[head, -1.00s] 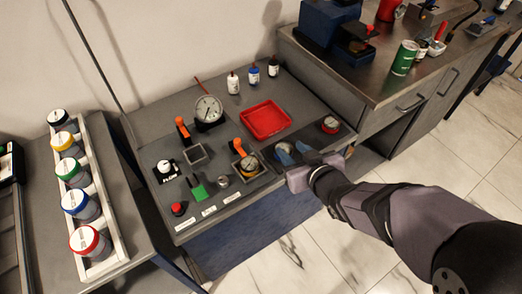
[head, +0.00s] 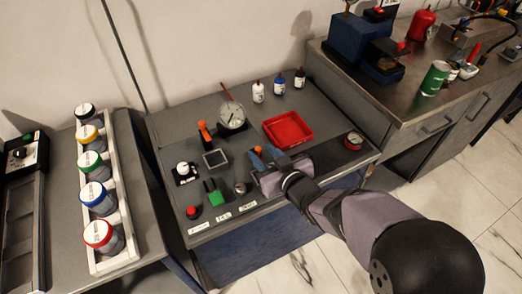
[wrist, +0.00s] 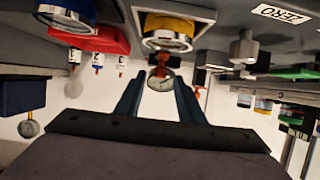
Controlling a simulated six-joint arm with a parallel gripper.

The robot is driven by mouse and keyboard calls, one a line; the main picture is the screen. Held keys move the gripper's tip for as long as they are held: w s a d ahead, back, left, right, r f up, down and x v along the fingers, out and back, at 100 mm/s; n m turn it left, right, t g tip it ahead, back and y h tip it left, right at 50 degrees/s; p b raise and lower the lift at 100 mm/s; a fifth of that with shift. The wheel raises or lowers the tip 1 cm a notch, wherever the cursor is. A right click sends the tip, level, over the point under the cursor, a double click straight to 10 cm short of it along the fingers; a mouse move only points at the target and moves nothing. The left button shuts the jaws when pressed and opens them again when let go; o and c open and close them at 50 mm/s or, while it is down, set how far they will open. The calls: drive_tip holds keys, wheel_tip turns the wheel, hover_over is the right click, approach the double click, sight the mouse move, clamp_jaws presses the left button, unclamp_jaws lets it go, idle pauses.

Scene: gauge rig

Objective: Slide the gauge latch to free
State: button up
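My gripper (head: 267,158) is low over the front right part of the grey console, with its blue fingers apart. In the wrist view, which looks upside down, the open fingers (wrist: 158,95) point at an orange-red lever (wrist: 160,66) beside a yellow-rimmed gauge (wrist: 168,36). The lever shows in the gap between the fingers, but I cannot tell whether either finger touches it. In the head view only the lever's orange tip (head: 258,150) shows; my gripper hides the gauge. Another orange lever (head: 204,131) stands upright left of a large white dial gauge (head: 232,115).
A red tray (head: 287,131) lies behind my gripper. A grey knob (head: 240,188), green block (head: 214,197) and red button (head: 193,212) are to the left. A red-centred round gauge (head: 354,141) is to the right. Small bottles (head: 279,82) stand at the back.

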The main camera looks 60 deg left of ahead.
sight(257, 147)
drive_tip(key=shift+x, duration=0.9)
clamp_jaws()
drive_tip(key=shift+a, duration=1.2)
drive_tip(key=shift+r, duration=0.1)
drive_tip(key=shift+c, duration=1.6)
unclamp_jaws()
drive_tip(key=o, duration=0.3)
drive_tip(key=shift+a, duration=0.15)
